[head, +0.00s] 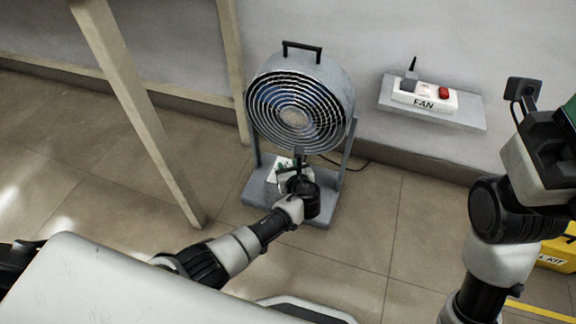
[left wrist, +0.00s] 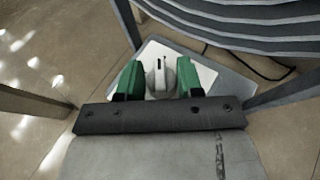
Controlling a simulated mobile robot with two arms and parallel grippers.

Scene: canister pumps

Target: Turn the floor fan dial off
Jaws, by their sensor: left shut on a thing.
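The grey floor fan (head: 297,110) stands on the floor by the wall, its round grille facing me. Its flat base (head: 256,203) carries a white panel, which also shows in the left wrist view (left wrist: 207,76). The pale dial (left wrist: 160,76) on this panel has a dark mark near its top. My left gripper (head: 297,178) reaches down to the base. In the left wrist view its green fingers (left wrist: 158,84) sit on both sides of the dial, shut on it. In the head view the gripper mostly hides the dial. My right arm rises at the right edge, its gripper (head: 568,118) partly cut off.
A wall shelf (head: 470,112) right of the fan holds a white box marked FAN (head: 425,97) with a red button. A wooden table leg (head: 150,130) stands left of the fan. A yellow kit (head: 556,255) lies at the right edge. A cable runs behind the fan.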

